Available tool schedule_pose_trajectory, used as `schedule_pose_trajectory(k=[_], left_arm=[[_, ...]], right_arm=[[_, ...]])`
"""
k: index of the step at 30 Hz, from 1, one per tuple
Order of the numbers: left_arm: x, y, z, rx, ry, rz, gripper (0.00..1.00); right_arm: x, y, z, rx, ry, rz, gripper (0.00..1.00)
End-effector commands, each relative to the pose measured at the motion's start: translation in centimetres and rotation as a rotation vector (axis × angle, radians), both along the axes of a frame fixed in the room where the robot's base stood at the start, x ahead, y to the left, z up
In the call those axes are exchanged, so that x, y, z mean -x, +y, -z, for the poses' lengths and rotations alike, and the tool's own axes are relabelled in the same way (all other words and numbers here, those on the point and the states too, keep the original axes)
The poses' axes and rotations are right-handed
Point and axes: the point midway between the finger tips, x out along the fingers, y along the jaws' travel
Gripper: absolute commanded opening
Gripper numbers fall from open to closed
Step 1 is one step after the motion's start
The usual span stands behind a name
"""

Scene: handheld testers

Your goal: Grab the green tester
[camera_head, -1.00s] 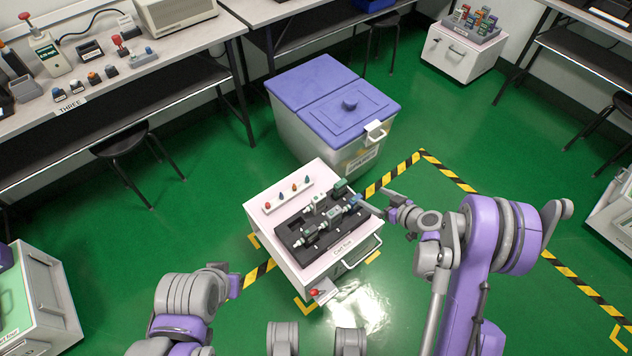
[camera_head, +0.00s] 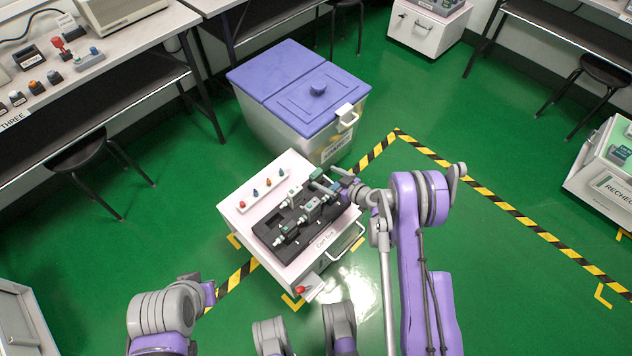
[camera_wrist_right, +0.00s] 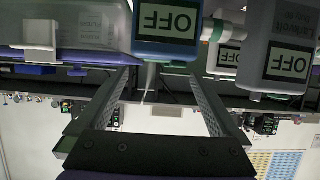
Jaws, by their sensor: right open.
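Several small handheld testers stand in a black tray (camera_head: 268,232) on top of a white cart (camera_head: 243,216). A dark green tester (camera_head: 317,173) is at the tray's far right corner, partly hidden by my right gripper (camera_head: 325,178). My right gripper is open and reaches over that corner from the right. My left gripper does not show clearly.
A grey bin with a purple lid (camera_head: 310,97) stands behind the cart. A row of small coloured pegs (camera_head: 262,188) sits beside the tray. Benches and stools (camera_head: 95,160) are along the left and back.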

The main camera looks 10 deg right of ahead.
Motion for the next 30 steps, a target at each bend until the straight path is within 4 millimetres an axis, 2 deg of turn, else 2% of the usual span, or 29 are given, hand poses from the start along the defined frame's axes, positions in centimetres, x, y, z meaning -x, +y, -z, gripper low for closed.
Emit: schedule_pose_trajectory(k=[6, 14, 30], left_arm=[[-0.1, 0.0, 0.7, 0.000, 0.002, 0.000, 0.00], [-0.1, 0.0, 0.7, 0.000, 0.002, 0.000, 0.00], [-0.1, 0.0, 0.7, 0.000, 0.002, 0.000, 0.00]], right_arm=[[-2.5, 1.7, 1.4, 0.000, 0.001, -0.002, 1.00], [-2.9, 1.9, 1.4, 0.001, 0.001, 0.000, 0.98], [-2.8, 1.9, 1.4, 0.001, 0.001, 0.000, 0.01]])
